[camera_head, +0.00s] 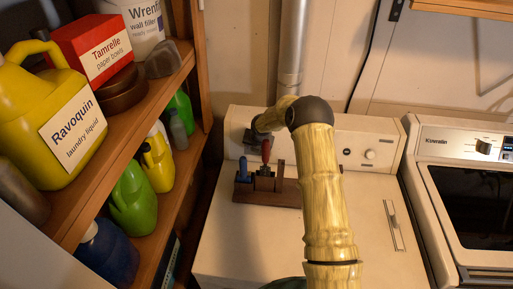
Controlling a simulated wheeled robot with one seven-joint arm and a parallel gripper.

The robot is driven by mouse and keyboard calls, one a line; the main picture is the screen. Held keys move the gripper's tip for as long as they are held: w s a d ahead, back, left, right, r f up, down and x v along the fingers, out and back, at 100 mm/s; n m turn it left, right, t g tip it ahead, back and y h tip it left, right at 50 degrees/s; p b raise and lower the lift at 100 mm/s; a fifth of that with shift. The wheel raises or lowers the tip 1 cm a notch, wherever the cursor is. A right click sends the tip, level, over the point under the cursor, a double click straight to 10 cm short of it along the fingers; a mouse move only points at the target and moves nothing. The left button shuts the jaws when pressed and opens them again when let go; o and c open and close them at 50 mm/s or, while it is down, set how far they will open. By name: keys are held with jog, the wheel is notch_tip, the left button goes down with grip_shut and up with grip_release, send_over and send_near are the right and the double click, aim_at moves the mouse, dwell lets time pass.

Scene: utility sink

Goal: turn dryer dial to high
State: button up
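A white machine with a raised back panel (325,139), which looks like the dryer, stands in the middle. A pale round dial (370,154) is on the right part of its panel, beside a small dark round part (347,152). The dial's setting is too small to read. My yellow arm rises across the machine's top and bends left in front of the panel. My gripper (250,137) appears as a dark shape near the panel's left part, well left of the dial. Its fingers cannot be made out, and the arm hides part of the panel.
A dark wooden block (285,193) with blue and red parts lies on the machine's top, below my gripper. A second white machine (430,190) with a knob (483,147) stands at right. Wooden shelves (135,130) with bottles stand at left. A pipe (292,45) runs up behind.

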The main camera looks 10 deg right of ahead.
jog(key=o, duration=1)
jog(key=shift+r, duration=0.1)
jog(key=b+v, duration=0.3)
jog(key=v, duration=1.4)
jog(key=shift+s, duration=0.1)
